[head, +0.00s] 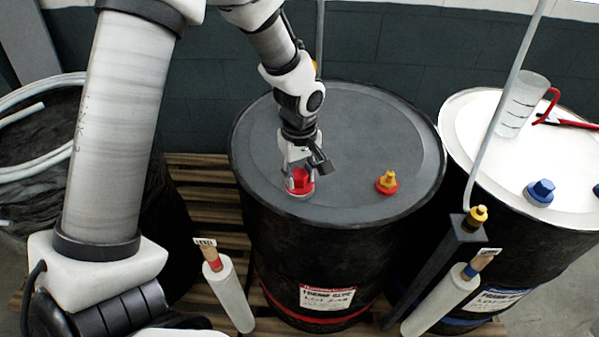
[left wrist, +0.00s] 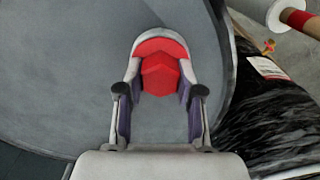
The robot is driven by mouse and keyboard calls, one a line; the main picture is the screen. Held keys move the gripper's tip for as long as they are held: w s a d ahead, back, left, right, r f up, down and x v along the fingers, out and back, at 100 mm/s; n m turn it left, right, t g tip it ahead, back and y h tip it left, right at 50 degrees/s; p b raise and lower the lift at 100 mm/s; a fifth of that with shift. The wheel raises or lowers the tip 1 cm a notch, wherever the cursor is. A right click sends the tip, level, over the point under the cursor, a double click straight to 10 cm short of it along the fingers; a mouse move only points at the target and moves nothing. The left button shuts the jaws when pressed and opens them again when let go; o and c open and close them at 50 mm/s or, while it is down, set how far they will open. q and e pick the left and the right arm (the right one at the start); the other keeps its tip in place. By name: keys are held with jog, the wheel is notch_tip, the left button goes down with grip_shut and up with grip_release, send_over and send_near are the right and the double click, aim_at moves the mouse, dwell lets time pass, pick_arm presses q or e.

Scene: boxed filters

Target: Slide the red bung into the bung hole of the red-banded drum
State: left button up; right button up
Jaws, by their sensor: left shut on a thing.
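The drum with a red band (head: 340,234) stands in the middle of the head view, dark with a grey lid. My left gripper (head: 300,172) is over the front left part of that lid, shut on the red bung (head: 299,184). In the left wrist view the bung (left wrist: 160,75) sits between the two fingers of the gripper (left wrist: 160,88), low over or at the lid. The bung hole is hidden under the bung and fingers, so I cannot tell how deep the bung sits. My right gripper is not in view.
A yellow plug on a red base (head: 387,182) stands on the same lid. A white-topped drum (head: 480,170) on the right holds a clear beaker (head: 522,103) and a blue bung (head: 540,192). White rolls (head: 232,295) stand in front.

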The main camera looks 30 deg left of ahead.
aim_at(299, 174)
pick_arm(q)
jog(key=shift+f, duration=0.15)
jog(key=o, duration=1.2)
notch_tip(299, 174, up, 12)
jog(key=shift+r, duration=0.1)
